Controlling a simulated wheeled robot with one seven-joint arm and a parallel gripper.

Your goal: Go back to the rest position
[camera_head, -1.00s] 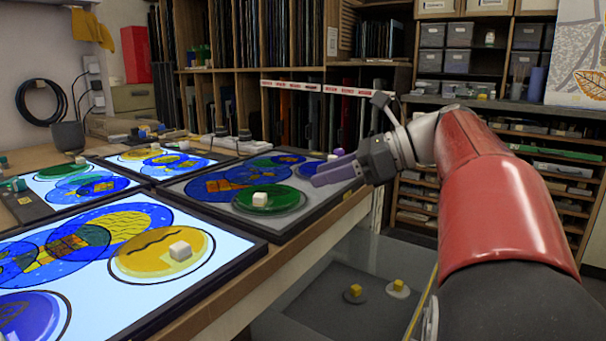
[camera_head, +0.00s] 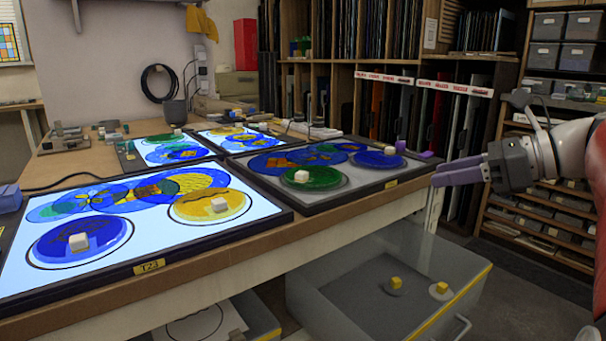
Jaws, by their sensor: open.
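My gripper (camera_head: 432,169) shows at the right in the head view, with purple fingers pointing left toward the table. It is open, with nothing seen between its fingers. It is in the air off the right end of the table. A blue glass disc (camera_head: 366,159) with a white block (camera_head: 389,150) lies on the far right panel (camera_head: 388,185), left of the fingers. A green disc (camera_head: 325,180) with a pale block (camera_head: 301,176) lies on the same panel. My red arm enters from the right edge.
A lit panel (camera_head: 150,267) holds a yellow disc (camera_head: 237,206) and a blue disc (camera_head: 57,243), each with a block. Below the table is an open drawer (camera_head: 340,290) with two yellow-knobbed pieces. Shelves (camera_head: 560,210) stand behind my gripper.

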